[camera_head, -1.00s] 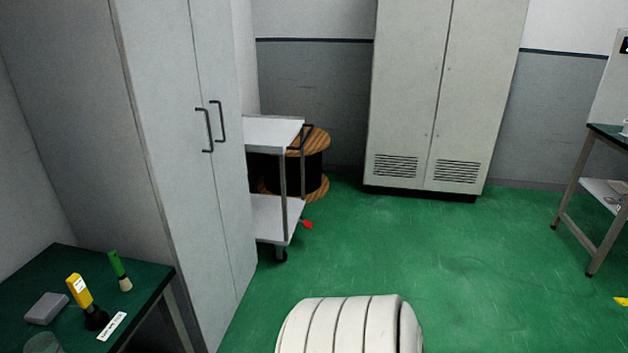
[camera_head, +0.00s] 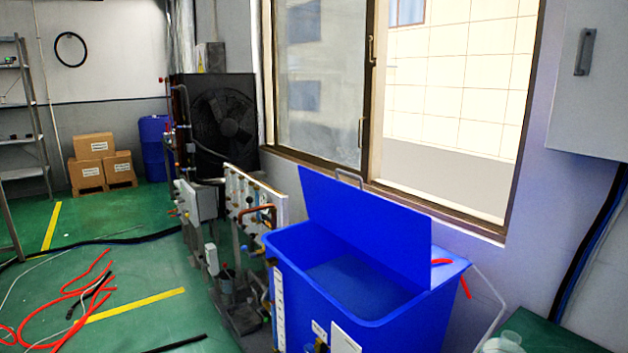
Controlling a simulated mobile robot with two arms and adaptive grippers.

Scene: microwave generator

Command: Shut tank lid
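A blue tank (camera_head: 392,322) stands below the window at the lower middle right of the head view. Its blue lid (camera_head: 366,218) is raised and stands nearly upright over the tank, with a small grey handle (camera_head: 349,178) at its top edge. The tank's opening shows in front of and to the left of the lid. Neither of my grippers is in view.
Pipes and a valve panel (camera_head: 245,200) stand left of the tank, with a black fan unit (camera_head: 222,122) behind. Red hoses (camera_head: 70,300) lie on the green floor at left. A green table (camera_head: 555,335) is at lower right.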

